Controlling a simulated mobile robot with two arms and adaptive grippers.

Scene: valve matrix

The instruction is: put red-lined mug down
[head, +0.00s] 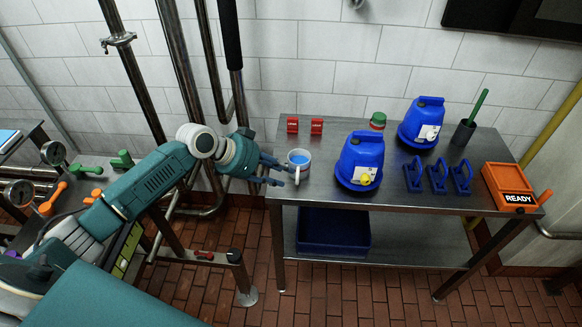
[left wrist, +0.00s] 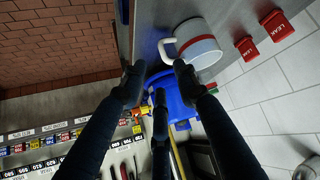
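The mug (head: 299,158) stands upright near the left end of the steel table (head: 330,118), with blue showing inside it. In the left wrist view the mug (left wrist: 198,45) is white with a red band, and its handle points toward the fingers. My left gripper (head: 281,172) is at the table's left edge, just left of the mug. In the left wrist view its dark fingers (left wrist: 158,78) are spread, with nothing held between them. The handle appears just beyond the fingertips; I cannot tell whether they touch it. My right gripper is not in view.
Two blue canisters (head: 360,160) (head: 421,122) stand right of the mug. Two red LEAK tags (head: 304,126) are behind it. Blue handled blocks (head: 437,178), an orange READY tray (head: 508,186) and a dark cup (head: 463,133) are further right. Pipes (head: 180,75) rise behind my left arm.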

